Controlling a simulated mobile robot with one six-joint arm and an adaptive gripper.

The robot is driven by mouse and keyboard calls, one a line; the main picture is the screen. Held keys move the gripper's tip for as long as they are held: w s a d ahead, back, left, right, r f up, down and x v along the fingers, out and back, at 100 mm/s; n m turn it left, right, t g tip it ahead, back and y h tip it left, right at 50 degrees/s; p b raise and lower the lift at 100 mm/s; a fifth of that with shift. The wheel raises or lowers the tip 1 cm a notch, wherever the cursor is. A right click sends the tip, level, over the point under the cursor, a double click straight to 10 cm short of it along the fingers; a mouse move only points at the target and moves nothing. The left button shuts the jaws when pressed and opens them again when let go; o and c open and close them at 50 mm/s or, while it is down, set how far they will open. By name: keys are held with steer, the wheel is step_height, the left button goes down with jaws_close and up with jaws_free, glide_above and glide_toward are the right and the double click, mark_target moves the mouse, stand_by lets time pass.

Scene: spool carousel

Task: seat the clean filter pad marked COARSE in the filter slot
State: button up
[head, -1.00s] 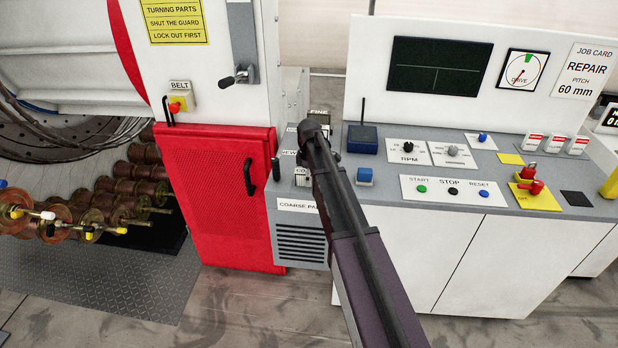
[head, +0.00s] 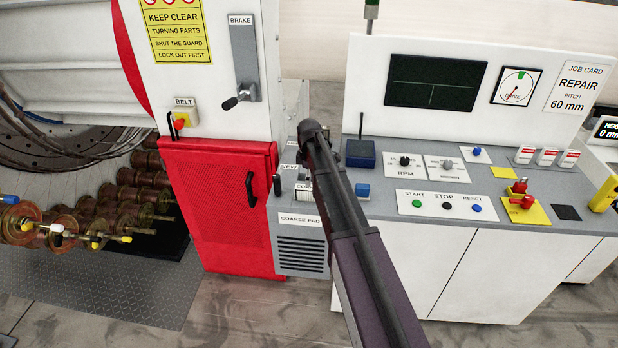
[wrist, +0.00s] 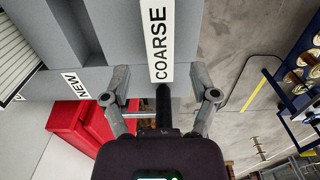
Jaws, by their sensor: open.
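The white strip marked COARSE (wrist: 160,40) stands between the two fingers of my open gripper (wrist: 160,72) in the wrist view, with a gap on both sides. A dark upright piece (wrist: 163,108) shows just below it. In the head view a small white piece with "CO" visible (head: 304,193) sits on the grey unit, partly behind my arm. The grey unit's front has a COARSE PAD label (head: 300,220) above a dark slatted grille (head: 302,255). My gripper is hidden behind my arm in the head view. I cannot make out the slot opening.
A NEW label (wrist: 75,85) lies on the grey surface left of my gripper in the wrist view. A red guard door (head: 220,205) adjoins the grey unit on the left. A control console (head: 450,170) stands at the right. Floor in front is clear.

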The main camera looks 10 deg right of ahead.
steer(key=shift+r+p, duration=2.15)
steer(key=shift+r, duration=0.3)
steer(key=s+m, duration=1.4)
steer(key=s, duration=1.5)
steer(key=shift+f, duration=0.1)
step_height(320, 180, down, 7)
steer(key=b, duration=0.6)
steer(key=shift+r+b, duration=0.2)
steer(key=shift+b, duration=0.15)
